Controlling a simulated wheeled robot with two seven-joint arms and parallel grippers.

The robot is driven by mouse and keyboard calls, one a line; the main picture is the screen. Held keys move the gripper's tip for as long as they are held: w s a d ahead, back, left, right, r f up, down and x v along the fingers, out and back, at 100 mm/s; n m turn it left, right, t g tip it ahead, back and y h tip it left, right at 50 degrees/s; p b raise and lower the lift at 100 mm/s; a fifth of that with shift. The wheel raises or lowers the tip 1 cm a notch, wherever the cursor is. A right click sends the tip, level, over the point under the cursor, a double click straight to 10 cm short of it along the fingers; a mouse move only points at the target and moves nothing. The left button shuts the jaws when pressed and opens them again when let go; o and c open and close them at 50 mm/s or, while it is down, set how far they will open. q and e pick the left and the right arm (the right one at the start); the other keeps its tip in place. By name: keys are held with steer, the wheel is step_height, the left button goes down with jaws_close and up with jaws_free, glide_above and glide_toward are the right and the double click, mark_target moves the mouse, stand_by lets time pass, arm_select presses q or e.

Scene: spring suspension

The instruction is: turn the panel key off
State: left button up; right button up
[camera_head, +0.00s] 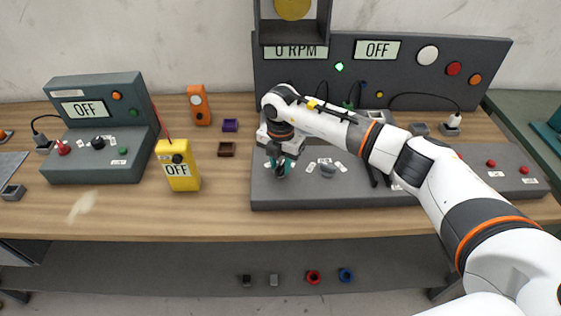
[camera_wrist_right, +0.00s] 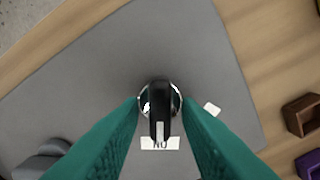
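The panel key (camera_wrist_right: 160,110) is a black lever in a silver collar on the grey panel. In the right wrist view it points down toward a white label, upside down there, that appears to read ON. In the head view my right gripper (camera_head: 280,166) points down at the left end of the console (camera_head: 320,200), hiding much of the key. My left gripper is not in view.
The rear panel displays read 0 RPM and OFF (camera_head: 377,49), with a green light lit. A grey round knob (camera_head: 328,171) is right of the gripper. A yellow meter (camera_head: 178,165) and a smaller OFF console (camera_head: 100,130) stand left.

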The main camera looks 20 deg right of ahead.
jaws_close()
steer(key=shift+f+n+b, duration=0.1)
steer(key=shift+n+b, duration=0.8)
steer(key=shift+n, duration=0.1)
steer(key=n+b, duration=0.2)
steer(key=n, duration=0.1)
steer(key=shift+w+b, duration=0.1)
steer(key=shift+b, duration=0.25)
steer(key=n+b, duration=0.2)
steer(key=n, duration=0.1)
steer(key=shift+n, duration=0.4)
steer(key=shift+a+n+b, duration=0.1)
steer(key=shift+n+b, duration=0.95)
steer(key=shift+n, duration=0.45)
steer(key=shift+r, duration=0.2)
